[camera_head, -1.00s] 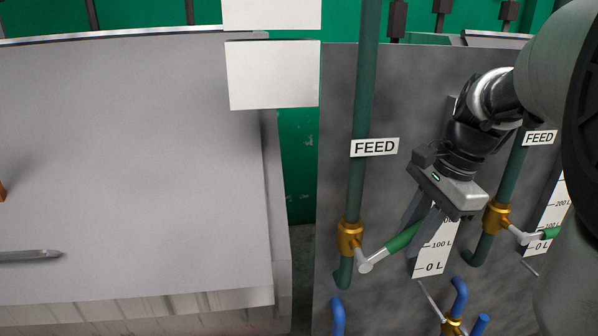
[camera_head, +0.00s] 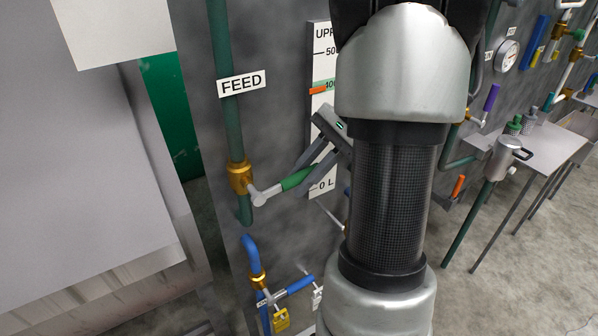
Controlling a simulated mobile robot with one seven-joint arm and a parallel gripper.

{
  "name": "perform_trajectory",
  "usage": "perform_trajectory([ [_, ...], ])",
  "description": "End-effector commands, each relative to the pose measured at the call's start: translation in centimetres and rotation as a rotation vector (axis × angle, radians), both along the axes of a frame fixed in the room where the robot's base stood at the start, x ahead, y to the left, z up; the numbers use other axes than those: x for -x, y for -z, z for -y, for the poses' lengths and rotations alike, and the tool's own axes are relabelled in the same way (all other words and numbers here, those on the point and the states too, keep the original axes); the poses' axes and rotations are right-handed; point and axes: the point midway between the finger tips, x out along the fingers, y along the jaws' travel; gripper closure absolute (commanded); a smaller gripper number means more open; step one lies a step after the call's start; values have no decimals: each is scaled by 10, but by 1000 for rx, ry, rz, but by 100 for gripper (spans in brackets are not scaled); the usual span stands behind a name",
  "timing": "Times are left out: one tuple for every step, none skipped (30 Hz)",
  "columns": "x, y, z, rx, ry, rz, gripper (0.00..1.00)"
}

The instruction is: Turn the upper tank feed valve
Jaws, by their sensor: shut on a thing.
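The upper tank feed valve (camera_head: 240,177) is a brass body on a dark green vertical pipe, below a white FEED label (camera_head: 241,84). Its lever has a pale hub and a green grip (camera_head: 298,179) that points right and slightly up. My gripper (camera_head: 304,172) is shut on the green grip, with its fingers across it. My arm stands large in the middle of the picture and hides part of the tank front. The level scale (camera_head: 322,60), with its top lettering partly hidden, has an orange marker (camera_head: 318,90) near the 400 line.
Below is a blue pipe (camera_head: 250,246) with a brass valve and a yellow padlock (camera_head: 281,320). A grey table (camera_head: 545,146) with a metal pot (camera_head: 504,158) stands at right, near a gauge (camera_head: 506,54). Open floor (camera_head: 500,280) lies at lower right.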

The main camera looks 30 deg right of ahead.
Motion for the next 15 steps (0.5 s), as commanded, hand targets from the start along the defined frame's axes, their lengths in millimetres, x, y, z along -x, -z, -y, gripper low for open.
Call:
perform_trajectory([
  [1, 4, 9, 6, 17, -4, 100],
  [2, 5, 9, 0, 16, -5, 100],
  [2, 6, 9, -7, 16, -5, 100],
  [2, 6, 8, -11, 15, -5, 100],
  [2, 7, 8, -15, 15, -5, 100],
  [2, 7, 8, -20, 14, -6, 100],
  [2, 8, 8, -22, 14, -6, 100],
  [2, 8, 8, -25, 14, -7, 100],
  [2, 8, 8, -28, 14, -7, 100],
  [2, 9, 8, -29, 14, -8, 100],
  [2, 9, 8, -31, 14, -7, 100],
  [2, 9, 8, -32, 14, -7, 100],
  [2, 9, 8, -33, 14, -7, 100],
  [2, 9, 8, -33, 14, -7, 100],
  [2, 9, 8, -33, 15, -8, 100],
])
